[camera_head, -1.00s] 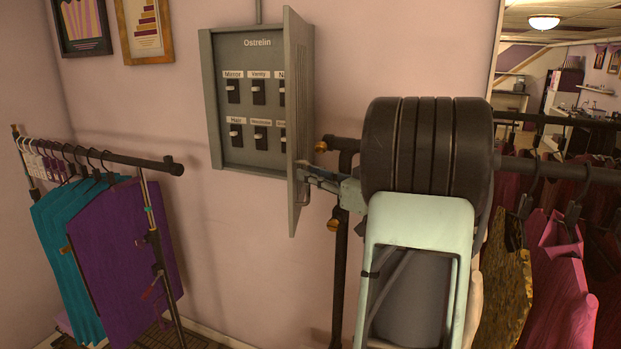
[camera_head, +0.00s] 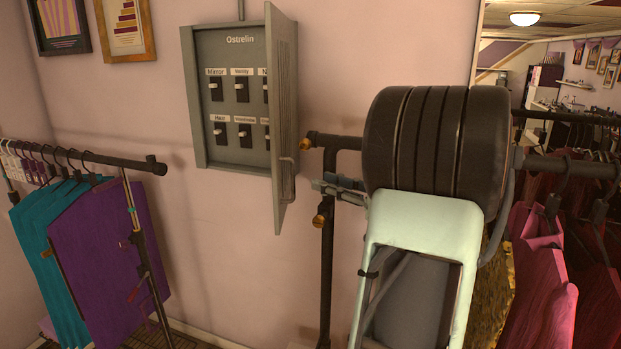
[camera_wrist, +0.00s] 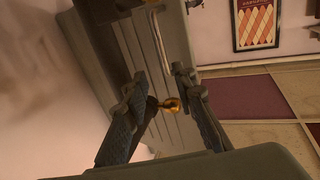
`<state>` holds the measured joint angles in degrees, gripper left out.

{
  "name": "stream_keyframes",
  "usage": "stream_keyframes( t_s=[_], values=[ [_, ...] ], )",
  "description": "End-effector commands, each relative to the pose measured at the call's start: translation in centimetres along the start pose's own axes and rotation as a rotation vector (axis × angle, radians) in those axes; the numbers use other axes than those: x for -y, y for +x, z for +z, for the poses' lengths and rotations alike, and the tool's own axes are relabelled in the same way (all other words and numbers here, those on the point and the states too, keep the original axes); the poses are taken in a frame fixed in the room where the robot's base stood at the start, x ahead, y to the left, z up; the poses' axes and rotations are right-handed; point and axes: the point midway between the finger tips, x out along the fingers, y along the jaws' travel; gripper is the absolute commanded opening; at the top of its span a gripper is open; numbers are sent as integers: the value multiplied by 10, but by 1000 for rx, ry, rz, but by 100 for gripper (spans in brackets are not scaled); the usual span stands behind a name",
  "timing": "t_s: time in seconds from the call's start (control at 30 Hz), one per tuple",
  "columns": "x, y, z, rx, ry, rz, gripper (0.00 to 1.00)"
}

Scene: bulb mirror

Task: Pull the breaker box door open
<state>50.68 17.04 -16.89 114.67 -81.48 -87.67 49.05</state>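The grey breaker box (camera_head: 202,110) hangs on the pink wall, with labelled black switches showing inside. Its door (camera_head: 283,100) stands open, swung out on the right side and seen nearly edge-on. A handle (camera_head: 290,166) is on the door's outer face, low down. My gripper (camera_head: 318,186) is just right of the door's lower part, apart from it and empty. In the wrist view my gripper (camera_wrist: 158,78) has its two fingers spread, with the grey door (camera_wrist: 125,45) and its handle (camera_wrist: 158,38) beyond the fingertips.
A black rack post with gold knobs (camera_head: 307,143) stands close behind my gripper; a gold knob (camera_wrist: 171,104) shows between the fingers. A clothes rack with teal and purple garments (camera_head: 105,245) is at left. Red garments (camera_head: 540,270) hang at right. Wall below the box is clear.

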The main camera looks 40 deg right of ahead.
Motion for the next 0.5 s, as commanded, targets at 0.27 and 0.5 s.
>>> stream_keyframes(
  t_s=[0.27, 0.5],
  values=[
    [0, -24, 0, -1, -1, 1, 25],
    [0, -24, 0, -1, -1, 0, 25]
  ],
)
